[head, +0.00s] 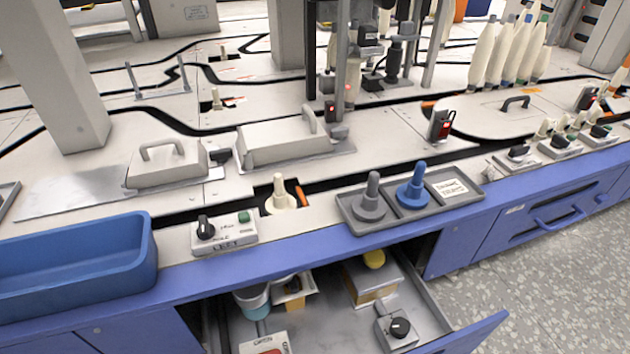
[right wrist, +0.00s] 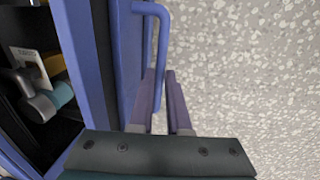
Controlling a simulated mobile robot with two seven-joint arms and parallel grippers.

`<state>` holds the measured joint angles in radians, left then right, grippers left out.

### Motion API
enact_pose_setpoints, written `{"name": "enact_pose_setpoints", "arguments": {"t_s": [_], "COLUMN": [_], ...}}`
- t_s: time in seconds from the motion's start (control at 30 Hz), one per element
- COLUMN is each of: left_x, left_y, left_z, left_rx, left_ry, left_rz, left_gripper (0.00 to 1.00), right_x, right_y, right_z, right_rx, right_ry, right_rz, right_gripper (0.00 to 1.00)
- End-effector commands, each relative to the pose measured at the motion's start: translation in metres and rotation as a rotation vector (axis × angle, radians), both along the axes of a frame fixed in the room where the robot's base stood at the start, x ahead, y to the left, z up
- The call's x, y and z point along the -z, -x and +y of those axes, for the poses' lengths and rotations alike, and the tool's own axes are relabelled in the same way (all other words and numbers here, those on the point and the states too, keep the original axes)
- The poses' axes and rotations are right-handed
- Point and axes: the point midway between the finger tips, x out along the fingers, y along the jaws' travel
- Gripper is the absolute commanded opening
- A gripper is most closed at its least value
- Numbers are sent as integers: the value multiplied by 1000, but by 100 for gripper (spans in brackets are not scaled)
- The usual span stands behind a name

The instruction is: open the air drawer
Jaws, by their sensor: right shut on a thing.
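A drawer (head: 433,306) with a blue front stands pulled out below the bench edge in the head view, its grey interior showing. Its handle side is out of sight in that view. In the right wrist view, a blue bar handle (right wrist: 163,35) stands out from a blue front (right wrist: 128,60), with an open dark space behind it holding a few things. My right gripper (right wrist: 162,80) is shut on this handle, its two fingers on either side of the lower part. I cannot read a label on the drawer. My left gripper is in neither view.
The drawer holds a teal-rimmed cup (head: 252,300), a box (head: 370,283) and a grey unit with a black knob (head: 398,328). A blue bin (head: 75,260) and a grey tray (head: 352,222) sit on the bench above. Speckled floor (head: 560,270) is clear at right.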

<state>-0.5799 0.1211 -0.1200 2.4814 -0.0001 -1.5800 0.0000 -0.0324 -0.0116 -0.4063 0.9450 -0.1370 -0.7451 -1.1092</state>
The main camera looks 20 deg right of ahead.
Motion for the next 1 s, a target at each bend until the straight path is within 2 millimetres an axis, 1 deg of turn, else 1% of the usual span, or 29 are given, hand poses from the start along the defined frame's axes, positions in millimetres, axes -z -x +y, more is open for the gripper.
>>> {"name": "enact_pose_setpoints", "arguments": {"t_s": [0.03, 0.2, 0.3, 0.4, 0.5, 0.63, 1.0], "left_x": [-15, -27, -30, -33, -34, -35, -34], "left_y": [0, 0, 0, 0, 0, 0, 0], "left_z": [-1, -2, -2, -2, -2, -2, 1], "left_rx": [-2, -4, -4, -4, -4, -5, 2], "left_ry": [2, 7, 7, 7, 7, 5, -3], "left_rz": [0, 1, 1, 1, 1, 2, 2], "left_gripper": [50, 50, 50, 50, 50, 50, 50], "right_x": [-7, -4, -2, -1, -1, 0, 2], "right_y": [18, 64, 85, 100, 112, 120, 123], "right_z": [-1, -2, -2, -2, -3, -3, -4], "right_rx": [-2, -2, -2, -1, -1, 1, 1], "right_ry": [0, -2, -3, -3, -3, -2, 1], "right_rz": [3, 0, -1, -3, -3, -3, -2], "right_gripper": [0, 0, 0, 0, 0, 0, 0]}}
